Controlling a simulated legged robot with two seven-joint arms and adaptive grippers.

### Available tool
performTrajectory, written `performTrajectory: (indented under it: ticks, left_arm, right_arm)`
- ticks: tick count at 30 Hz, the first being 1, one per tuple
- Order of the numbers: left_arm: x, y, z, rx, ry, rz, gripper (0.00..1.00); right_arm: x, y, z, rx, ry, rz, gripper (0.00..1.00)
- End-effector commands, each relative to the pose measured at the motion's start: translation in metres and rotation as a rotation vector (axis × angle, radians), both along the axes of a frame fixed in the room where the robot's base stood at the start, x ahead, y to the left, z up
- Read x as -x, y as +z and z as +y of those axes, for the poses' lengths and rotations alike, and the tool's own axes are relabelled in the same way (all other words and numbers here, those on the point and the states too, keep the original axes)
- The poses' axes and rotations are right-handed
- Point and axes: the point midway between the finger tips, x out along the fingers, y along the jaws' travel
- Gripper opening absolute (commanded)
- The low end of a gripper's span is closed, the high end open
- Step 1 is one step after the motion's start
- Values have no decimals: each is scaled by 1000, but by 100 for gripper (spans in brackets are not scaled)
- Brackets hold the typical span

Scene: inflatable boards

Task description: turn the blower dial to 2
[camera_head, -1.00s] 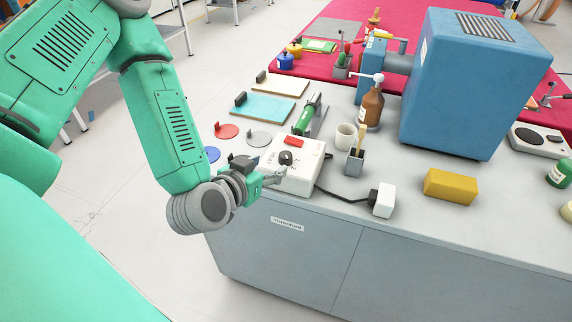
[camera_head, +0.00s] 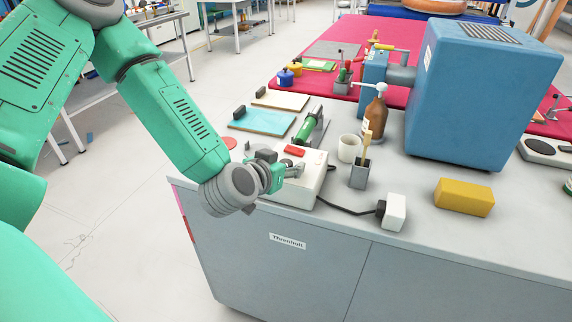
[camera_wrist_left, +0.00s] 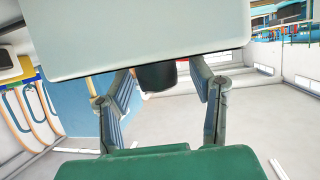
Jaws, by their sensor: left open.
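The white blower box (camera_head: 312,182) sits near the bench's front left corner, with a red patch (camera_head: 294,150) on top. A black cable runs from it to a white block with a black plug. My left gripper (camera_head: 292,168) is at the box's left side, open, and covers the dial in the head view. In the left wrist view a dark knob (camera_wrist_left: 157,77), which looks like the dial, lies between the two open fingers, with gaps on both sides. The dial's setting cannot be read. My right gripper is not in view.
A yellow block (camera_head: 464,197) and a large blue machine (camera_head: 470,100) are to the right. Floor is clear left of the bench.

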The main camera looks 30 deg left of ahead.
Motion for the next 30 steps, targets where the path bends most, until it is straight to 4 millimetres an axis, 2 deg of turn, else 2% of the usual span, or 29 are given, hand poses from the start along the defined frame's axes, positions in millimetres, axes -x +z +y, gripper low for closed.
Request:
performTrajectory:
  ticks: [7, 11, 12, 20, 30]
  left_arm:
    - [-1, 0, 0, 0, 0, 0, 50]
    - [-1, -1, 0, 0, 1, 0, 4]
    - [-1, -1, 0, 0, 1, 0, 0]
    - [-1, 0, 0, -3, 43, 3, 0]
    - [-2, 2, 0, -4, 336, 1, 0]
  right_arm:
    - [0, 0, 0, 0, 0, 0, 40]
    - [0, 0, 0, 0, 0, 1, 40]
    - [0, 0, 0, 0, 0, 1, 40]
    - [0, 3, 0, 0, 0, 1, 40]
    - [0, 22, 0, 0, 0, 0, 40]
